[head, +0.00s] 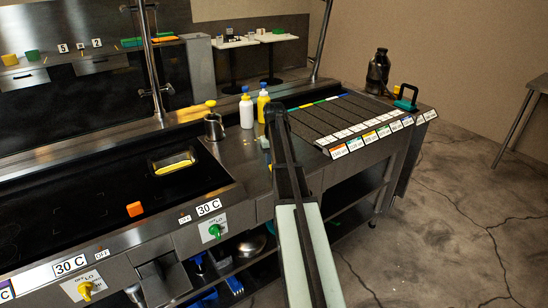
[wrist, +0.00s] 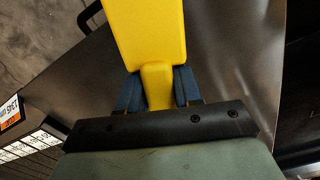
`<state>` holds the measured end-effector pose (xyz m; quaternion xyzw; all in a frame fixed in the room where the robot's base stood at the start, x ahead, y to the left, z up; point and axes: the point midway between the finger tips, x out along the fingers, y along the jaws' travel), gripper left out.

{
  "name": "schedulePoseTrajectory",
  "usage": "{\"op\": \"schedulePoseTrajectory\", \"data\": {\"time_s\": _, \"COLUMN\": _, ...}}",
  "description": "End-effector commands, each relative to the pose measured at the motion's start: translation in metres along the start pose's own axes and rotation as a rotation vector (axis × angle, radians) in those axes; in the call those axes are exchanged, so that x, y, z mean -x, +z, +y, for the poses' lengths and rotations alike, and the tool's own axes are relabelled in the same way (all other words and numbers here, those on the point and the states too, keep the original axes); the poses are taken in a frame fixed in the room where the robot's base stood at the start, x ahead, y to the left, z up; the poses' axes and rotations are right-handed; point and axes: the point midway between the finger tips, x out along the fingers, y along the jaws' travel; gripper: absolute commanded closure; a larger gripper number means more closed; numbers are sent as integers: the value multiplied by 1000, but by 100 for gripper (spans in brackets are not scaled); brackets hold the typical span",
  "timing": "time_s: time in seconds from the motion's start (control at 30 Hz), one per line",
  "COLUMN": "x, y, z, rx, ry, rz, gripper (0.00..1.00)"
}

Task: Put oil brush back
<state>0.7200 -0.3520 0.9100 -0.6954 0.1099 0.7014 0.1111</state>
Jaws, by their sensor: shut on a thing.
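My gripper (wrist: 158,90) is shut on a yellow piece (wrist: 145,35), taken to be the oil brush. Its narrow neck sits between the two dark blue fingers, and a wider block extends beyond them to the top edge of the wrist view. Its far end is cut off. In the head view my arm hides the gripper and what it holds. A metal pot (head: 214,128) with a yellow top stands on the counter left of my arm. A sunken metal tray (head: 154,168) with yellow content lies nearer.
A white bottle (head: 246,111) and a yellow bottle (head: 262,108) stand behind the pot, close to my arm. A labelled rack (head: 340,122) lies to the right, with a dark flask (head: 378,70) beyond. An orange block (head: 135,209) lies on the black griddle (head: 70,205).

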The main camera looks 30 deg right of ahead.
Motion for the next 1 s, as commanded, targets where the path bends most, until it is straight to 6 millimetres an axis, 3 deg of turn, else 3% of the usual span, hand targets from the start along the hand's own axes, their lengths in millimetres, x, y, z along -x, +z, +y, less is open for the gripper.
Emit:
{"op": "schedulePoseTrajectory", "data": {"time_s": 0.4, "x": -6, "y": 0, "z": 0, "rx": 0, "ry": 0, "rz": 0, "gripper": 100}}
{"op": "schedulePoseTrajectory", "data": {"time_s": 0.43, "x": -6, "y": 0, "z": 0, "rx": 0, "ry": 0, "rz": 0, "gripper": 65}}
{"op": "schedulePoseTrajectory", "data": {"time_s": 0.73, "x": -6, "y": 0, "z": 0, "rx": 0, "ry": 0, "rz": 0, "gripper": 36}}
{"op": "schedulePoseTrajectory", "data": {"time_s": 1.0, "x": -5, "y": 0, "z": 0, "rx": 0, "ry": 0, "rz": 0, "gripper": 36}}
